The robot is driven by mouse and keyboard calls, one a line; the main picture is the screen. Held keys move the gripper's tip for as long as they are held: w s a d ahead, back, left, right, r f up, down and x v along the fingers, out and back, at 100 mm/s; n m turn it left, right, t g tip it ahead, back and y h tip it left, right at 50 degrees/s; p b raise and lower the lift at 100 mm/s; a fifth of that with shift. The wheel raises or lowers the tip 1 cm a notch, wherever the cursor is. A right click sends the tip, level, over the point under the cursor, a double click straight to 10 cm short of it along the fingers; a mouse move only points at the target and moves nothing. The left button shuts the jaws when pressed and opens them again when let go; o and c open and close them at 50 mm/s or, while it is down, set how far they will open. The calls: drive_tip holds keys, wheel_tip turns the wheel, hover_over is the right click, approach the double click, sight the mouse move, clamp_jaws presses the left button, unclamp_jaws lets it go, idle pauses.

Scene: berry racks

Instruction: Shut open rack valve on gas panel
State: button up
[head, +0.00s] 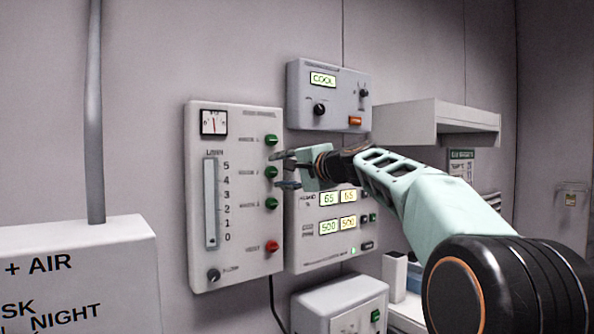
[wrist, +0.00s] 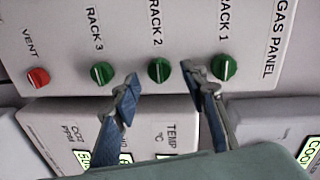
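The gas panel (head: 237,270) is a grey box on the wall with a dial, a flow column and a column of knobs. Its green valve knobs are RACK 1 (wrist: 225,67), RACK 2 (wrist: 158,70) and RACK 3 (wrist: 102,73). I cannot tell from their handles which valve is open. My gripper (head: 281,171) is open in front of the panel at the middle knob's height. In the wrist view its blue-grey fingertips (wrist: 163,84) lie either side of the RACK 2 knob, with nothing held. Contact with the knob cannot be told.
The red VENT knob (wrist: 38,78) is below the green ones. A COOL control box (head: 328,94) is above right, and a display panel (head: 330,244) sits right beside the gas panel, behind my gripper. A shelf (head: 437,112) juts out farther right.

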drive_tip(key=v, duration=1)
